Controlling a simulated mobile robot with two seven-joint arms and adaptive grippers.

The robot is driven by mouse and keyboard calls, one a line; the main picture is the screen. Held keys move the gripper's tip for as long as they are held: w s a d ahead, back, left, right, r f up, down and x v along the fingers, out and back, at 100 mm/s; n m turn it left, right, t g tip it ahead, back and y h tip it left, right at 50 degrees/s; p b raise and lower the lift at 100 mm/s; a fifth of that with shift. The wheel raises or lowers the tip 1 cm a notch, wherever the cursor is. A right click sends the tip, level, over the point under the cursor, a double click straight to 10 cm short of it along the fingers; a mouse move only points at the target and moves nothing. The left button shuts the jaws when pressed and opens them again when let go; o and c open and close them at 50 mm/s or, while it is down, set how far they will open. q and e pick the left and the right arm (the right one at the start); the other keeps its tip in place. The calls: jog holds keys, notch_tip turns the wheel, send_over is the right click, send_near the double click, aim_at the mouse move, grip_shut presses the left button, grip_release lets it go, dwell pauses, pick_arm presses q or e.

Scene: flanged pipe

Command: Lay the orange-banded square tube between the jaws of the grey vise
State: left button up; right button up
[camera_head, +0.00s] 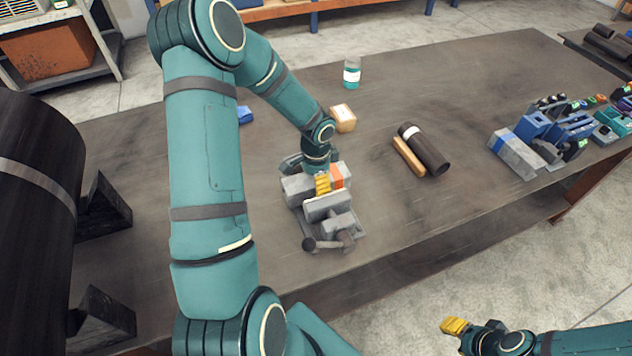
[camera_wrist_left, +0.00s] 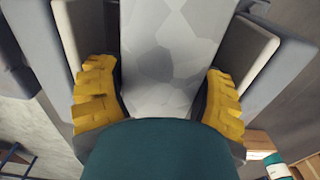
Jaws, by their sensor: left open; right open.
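The grey vise (camera_head: 328,206) stands on the table below my left gripper (camera_head: 322,184). The square tube shows its orange band (camera_head: 337,176) just right of the yellow fingers, at the vise jaws. In the left wrist view the mottled grey tube (camera_wrist_left: 170,50) runs between the open yellow fingers, with grey vise parts on both sides. A gap shows beside the fingers; contact under the tube is hidden. My right gripper (camera_head: 455,325) is open, as far as its yellow tips show, and empty off the table's front edge.
A dark pipe (camera_head: 428,150) and a tan bar (camera_head: 408,157) lie right of the vise. A cardboard box (camera_head: 343,118) and a teal-labelled jar (camera_head: 352,73) stand behind. Blue and grey fixtures (camera_head: 535,127) crowd the right end.

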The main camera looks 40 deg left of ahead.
pick_arm(q)
notch_tip(320, 180, up, 11)
jog(key=shift+r, duration=0.1)
dwell(1.1)
